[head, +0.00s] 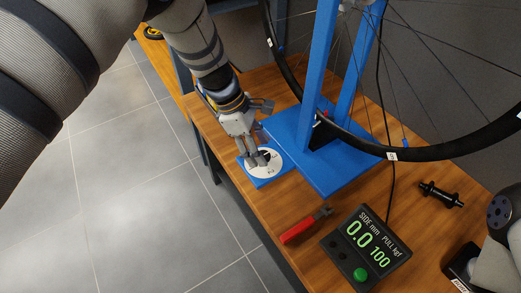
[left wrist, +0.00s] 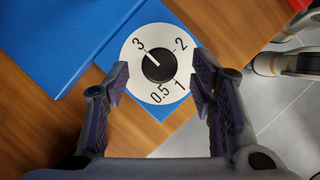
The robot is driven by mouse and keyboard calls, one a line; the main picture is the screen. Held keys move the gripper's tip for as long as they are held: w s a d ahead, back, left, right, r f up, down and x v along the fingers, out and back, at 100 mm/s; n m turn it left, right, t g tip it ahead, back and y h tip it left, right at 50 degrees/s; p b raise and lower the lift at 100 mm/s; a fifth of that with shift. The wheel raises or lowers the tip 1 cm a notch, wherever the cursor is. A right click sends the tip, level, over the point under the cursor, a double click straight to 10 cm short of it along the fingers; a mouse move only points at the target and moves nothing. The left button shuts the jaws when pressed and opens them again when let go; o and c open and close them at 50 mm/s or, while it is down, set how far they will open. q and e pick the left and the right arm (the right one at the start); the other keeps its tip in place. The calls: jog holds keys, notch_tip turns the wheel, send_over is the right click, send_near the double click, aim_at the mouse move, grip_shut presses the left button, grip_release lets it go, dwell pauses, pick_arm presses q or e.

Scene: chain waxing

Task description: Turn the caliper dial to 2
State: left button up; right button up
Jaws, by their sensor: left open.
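The caliper dial is a white disc (head: 272,168) on a blue square base (head: 262,183) on the wooden bench. In the left wrist view the disc (left wrist: 133,76) carries the marks 3, 2, 1 and 0.5. A round black knob (left wrist: 160,68) sits at its middle, and its white pointer line points up-left at the 3. My left gripper (head: 256,159) is over the dial, and its fingers partly hide it in the head view. In the left wrist view the left gripper (left wrist: 160,90) is open, its fingers either side of the disc, apart from the knob. My right gripper's fingers are not visible.
A blue wheel stand (head: 325,165) with a spoked wheel (head: 440,150) stands just beside the dial. A red-handled tool (head: 298,230), a display box (head: 368,245) reading 0.0 and 100, and a black hub (head: 440,194) lie to the right. Open floor (head: 140,200) is left of the bench.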

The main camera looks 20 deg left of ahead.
pick_arm(q)
jog(key=shift+x, duration=0.75)
jog(key=shift+c, duration=0.6)
jog(key=c, duration=1)
